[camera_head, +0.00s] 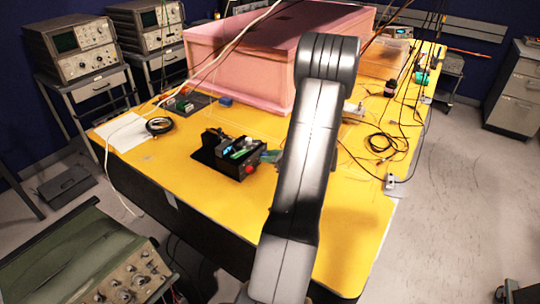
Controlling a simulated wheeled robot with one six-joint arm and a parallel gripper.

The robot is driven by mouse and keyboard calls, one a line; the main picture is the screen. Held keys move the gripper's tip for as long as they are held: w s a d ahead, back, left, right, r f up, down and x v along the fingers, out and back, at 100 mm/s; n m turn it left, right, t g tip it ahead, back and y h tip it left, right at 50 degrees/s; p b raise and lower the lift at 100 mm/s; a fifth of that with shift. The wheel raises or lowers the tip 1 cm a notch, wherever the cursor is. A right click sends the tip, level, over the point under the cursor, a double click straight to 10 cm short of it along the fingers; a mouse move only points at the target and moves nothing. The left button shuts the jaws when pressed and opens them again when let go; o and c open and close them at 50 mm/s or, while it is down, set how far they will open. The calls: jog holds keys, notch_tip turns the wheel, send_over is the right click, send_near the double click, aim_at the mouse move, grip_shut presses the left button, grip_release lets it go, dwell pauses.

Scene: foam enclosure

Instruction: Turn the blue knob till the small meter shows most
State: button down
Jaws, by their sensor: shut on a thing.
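A small black device (208,155) stands on the yellow table, left of my arm. It carries a green part (240,153), some small blue spots and a red knob (249,170) at its right end. I cannot tell for sure which blue spot is the blue knob, and I cannot read a meter face. A teal piece (269,157) shows between the device and my arm; what it is stays unclear. My own dark arm link rises through the middle of the picture and hides what lies behind it. My gripper does not show.
A large pink foam enclosure (236,60) fills the back of the table (184,200). A black cable coil (159,126) and a white sheet (122,133) lie at left. Loose cables (383,143) lie at right. Oscilloscopes (72,46) stand on carts behind. The table's front left is clear.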

jog(key=c, duration=1.3)
grip_release()
jog(key=shift+o, duration=0.2)
jog(key=shift+d, duration=0.1)
jog(key=b+v, duration=0.2)
jog(key=v, duration=1.1)
jog(key=shift+s+d+r, duration=0.15)
jog(key=shift+s+d, duration=0.05)
jog(key=shift+d, duration=0.1)
jog(key=shift+a, duration=0.1)
jog(key=p+x, duration=0.2)
jog(key=x, duration=1.1)
jog(key=shift+w+a+f, duration=0.2)
jog(key=shift+a, duration=0.1)
